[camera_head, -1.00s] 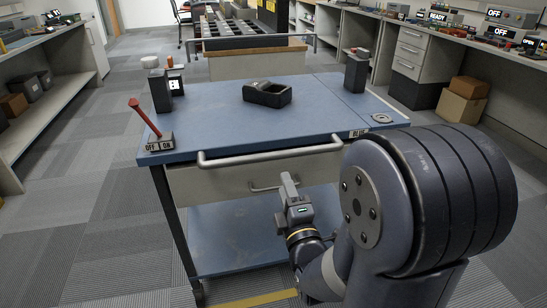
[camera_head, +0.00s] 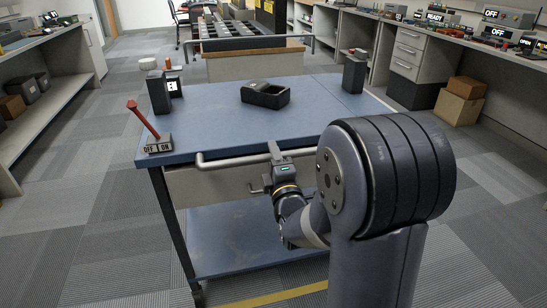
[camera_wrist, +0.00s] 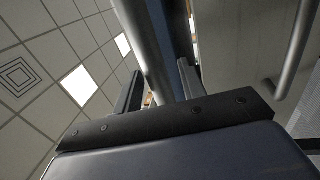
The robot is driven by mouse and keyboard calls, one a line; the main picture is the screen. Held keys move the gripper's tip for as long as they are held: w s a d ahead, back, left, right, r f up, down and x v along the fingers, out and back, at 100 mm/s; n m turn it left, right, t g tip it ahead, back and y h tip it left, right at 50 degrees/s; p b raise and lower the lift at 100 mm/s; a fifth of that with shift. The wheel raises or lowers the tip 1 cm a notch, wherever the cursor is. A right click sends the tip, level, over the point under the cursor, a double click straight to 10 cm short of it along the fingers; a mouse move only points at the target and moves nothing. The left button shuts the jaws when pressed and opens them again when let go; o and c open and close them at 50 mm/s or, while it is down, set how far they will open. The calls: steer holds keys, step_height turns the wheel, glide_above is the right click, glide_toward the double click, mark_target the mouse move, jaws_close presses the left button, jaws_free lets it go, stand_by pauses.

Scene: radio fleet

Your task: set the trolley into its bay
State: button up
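The trolley (camera_head: 215,115) has a blue top, a drawer front, a blue lower shelf (camera_head: 235,240) and a grey bar handle (camera_head: 228,161) along its near side. My gripper (camera_head: 275,151) is at the handle, near the middle of the bar. In the wrist view the handle bar (camera_wrist: 146,45) passes between the two open fingers of my gripper (camera_wrist: 160,85). A gap shows between the bar and the right finger; contact with the left finger is unclear. My arm hides the trolley's near right corner. I cannot tell which place is the bay.
On the trolley are a black open box (camera_head: 266,95), a red lever on an OFF/ON base (camera_head: 158,144) and dark upright blocks (camera_head: 354,74). A yellow floor stripe (camera_head: 270,298) lies at the front. Benches flank both sides; cardboard boxes (camera_head: 460,100) stand right. Another cart (camera_head: 245,65) stands behind.

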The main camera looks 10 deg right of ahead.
jaws_close()
stand_by(0.3)
steer(key=shift+w, duration=0.1)
